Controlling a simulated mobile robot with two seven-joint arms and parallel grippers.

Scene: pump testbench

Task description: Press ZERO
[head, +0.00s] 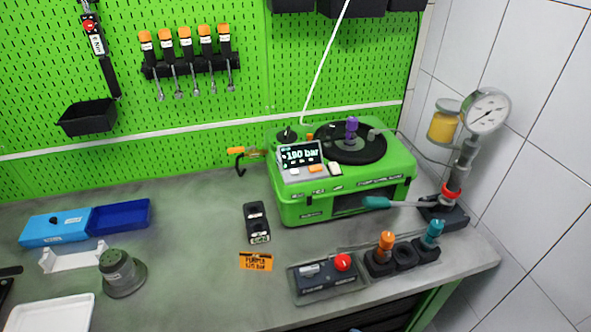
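The green pump test bench (345,198) stands on the worktop right of centre. Its tilted display (300,154) reads "180 bar". Below the display are a small white button (295,172) and an orange button (316,168). A pale switch or button (335,168) sits just right of them. Their labels are too small to read, so I cannot tell which one is ZERO. Neither of my grippers can be made out in the head view, and nothing touches the buttons.
A control box with a red button (343,262) and orange (386,240) and teal-topped (433,230) parts stand in front. A gauge (487,110) rises at right. A teal-handled lever (376,202) juts out from the bench. Dark pieces at the left edge are unclear.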

